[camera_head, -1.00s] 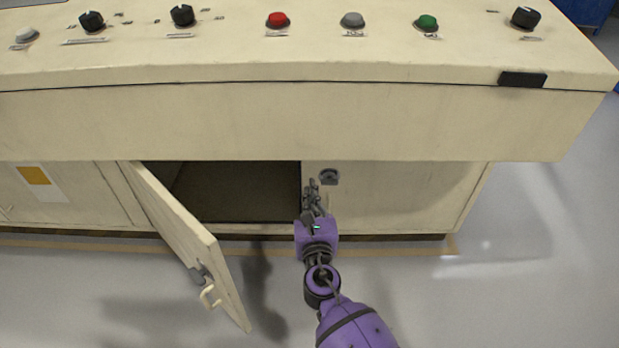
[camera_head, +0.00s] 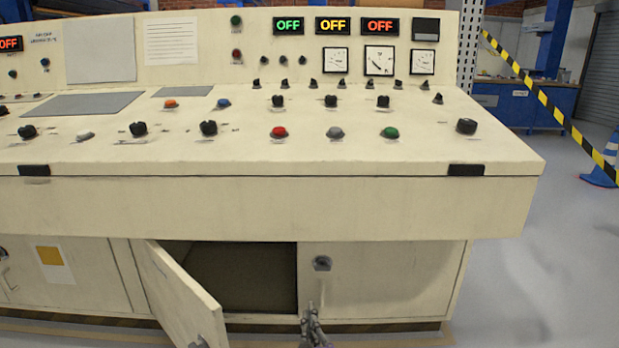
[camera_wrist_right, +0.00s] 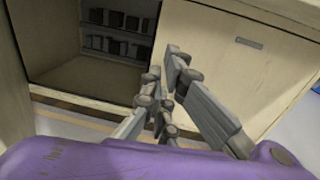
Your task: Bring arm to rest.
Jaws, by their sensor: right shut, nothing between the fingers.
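My right gripper (camera_head: 312,318) is at the bottom edge of the head view, in front of the console's lower front, just right of the open compartment. It is shut and empty. In the right wrist view its fingers (camera_wrist_right: 165,92) point toward the cabinet, with my purple arm casing below them. The rest of the right arm is out of the head view. My left gripper is not in view.
The cream console (camera_head: 270,210) fills the front. Its cabinet door (camera_head: 180,296) stands open toward me at left, beside the dark open compartment (camera_head: 240,275). Dark blocks (camera_wrist_right: 115,20) sit inside it. Clear floor (camera_head: 540,270) lies at right; striped tape (camera_head: 555,112) hangs beyond.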

